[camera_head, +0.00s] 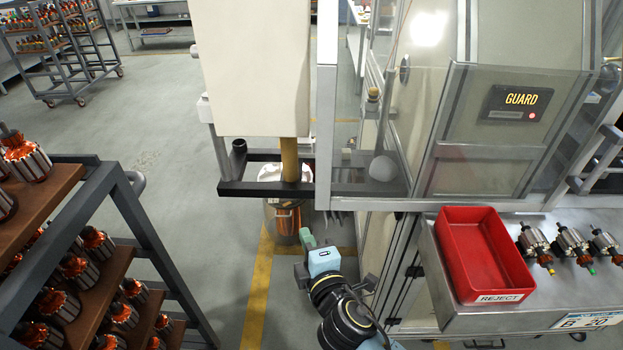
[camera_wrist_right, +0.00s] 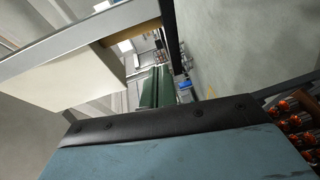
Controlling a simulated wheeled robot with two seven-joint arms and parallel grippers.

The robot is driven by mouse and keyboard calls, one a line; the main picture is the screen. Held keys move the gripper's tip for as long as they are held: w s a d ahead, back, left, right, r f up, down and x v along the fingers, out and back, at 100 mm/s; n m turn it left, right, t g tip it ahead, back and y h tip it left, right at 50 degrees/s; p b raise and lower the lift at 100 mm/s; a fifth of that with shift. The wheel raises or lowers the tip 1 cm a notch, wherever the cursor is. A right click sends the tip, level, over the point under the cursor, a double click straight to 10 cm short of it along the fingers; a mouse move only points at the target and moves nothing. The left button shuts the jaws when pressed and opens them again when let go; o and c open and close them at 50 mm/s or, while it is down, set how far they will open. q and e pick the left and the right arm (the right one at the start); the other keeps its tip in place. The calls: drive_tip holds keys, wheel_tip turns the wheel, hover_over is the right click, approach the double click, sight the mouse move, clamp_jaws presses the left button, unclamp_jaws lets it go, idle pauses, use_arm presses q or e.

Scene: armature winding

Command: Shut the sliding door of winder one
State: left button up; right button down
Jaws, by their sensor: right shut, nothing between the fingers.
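The winder's clear guard door (camera_head: 462,130) has a grey frame and stands on the right of the head view. I cannot tell how far along its slide it stands. A dark panel reading GUARD (camera_head: 520,103) with a small red light shows on it. A grey bar handle (camera_head: 596,160) shows at the right edge. My right gripper (camera_head: 307,238) is low in the middle, left of the machine, shut and empty, apart from the door. My left gripper is not in view.
A red REJECT bin (camera_head: 482,250) and several armatures (camera_head: 573,243) stand on the metal shelf (camera_head: 560,308) below the door. A dark rack of armatures (camera_head: 150,240) stands at left. A cream housing (camera_head: 250,70) hangs above the gripper.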

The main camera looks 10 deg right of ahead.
sight(397, 179)
wheel_tip(397, 179, up, 7)
drive_tip(key=t, duration=0.2)
drive_tip(key=w+p, duration=0.2)
drive_tip(key=w, duration=0.8)
drive_tip(key=d, duration=0.1)
drive_tip(key=s+d+p, duration=0.1)
drive_tip(key=d, duration=0.1)
drive_tip(key=shift+s+n, duration=0.2)
drive_tip(key=shift+n, duration=0.1)
drive_tip(key=shift+d, duration=0.1)
drive_tip(key=s+d, duration=0.1)
drive_tip(key=d, duration=0.5)
drive_tip(key=s+d, duration=0.2)
drive_tip(key=d, duration=0.3)
drive_tip(key=s+d, duration=0.2)
drive_tip(key=d, duration=0.4)
drive_tip(key=shift+d, duration=0.3)
drive_tip(key=shift+s, duration=0.1)
